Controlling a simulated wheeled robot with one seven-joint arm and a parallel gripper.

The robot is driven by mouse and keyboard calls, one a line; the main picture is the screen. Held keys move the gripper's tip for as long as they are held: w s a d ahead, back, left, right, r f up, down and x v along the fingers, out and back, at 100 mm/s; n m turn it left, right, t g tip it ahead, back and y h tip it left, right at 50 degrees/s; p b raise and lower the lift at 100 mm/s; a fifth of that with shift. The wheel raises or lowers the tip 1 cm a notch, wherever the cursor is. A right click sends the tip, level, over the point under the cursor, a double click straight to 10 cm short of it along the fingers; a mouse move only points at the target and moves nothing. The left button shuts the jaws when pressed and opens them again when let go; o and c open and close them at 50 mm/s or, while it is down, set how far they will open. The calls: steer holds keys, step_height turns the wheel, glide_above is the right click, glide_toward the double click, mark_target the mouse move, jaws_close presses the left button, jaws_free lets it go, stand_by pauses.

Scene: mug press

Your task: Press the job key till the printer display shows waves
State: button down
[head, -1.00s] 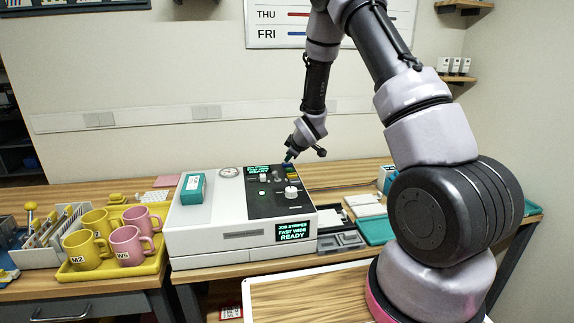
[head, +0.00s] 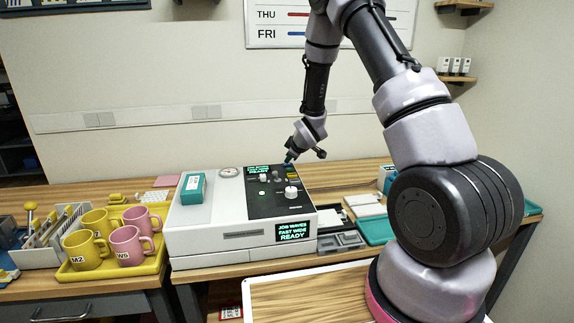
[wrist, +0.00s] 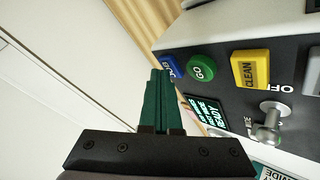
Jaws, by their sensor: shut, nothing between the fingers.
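The printer (head: 215,225) is a white box with a dark control panel on the table. Its front display (head: 296,232) reads "JOB WAVES, FAST WIDE, READY" in green. A small panel display (wrist: 208,115) shows in the wrist view, its text hard to read there. The blue job key (wrist: 173,67) is at the panel's far edge, partly hidden behind my fingers and its label cut off. My gripper (wrist: 160,73) is shut and empty, its green fingertips right at the blue key; I cannot tell whether they touch. In the head view my gripper (head: 289,159) is over the panel's back right.
The green GO key (wrist: 201,68) and yellow CLEAN key (wrist: 250,69) sit beside the blue key, with a metal switch (wrist: 270,125) nearby. A teal box (head: 193,188) lies on the printer. A yellow tray (head: 110,268) of mugs stands to the left.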

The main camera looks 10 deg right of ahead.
mark_target(289, 165)
steer(key=shift+r, duration=0.75)
steer(key=shift+r, duration=2.5)
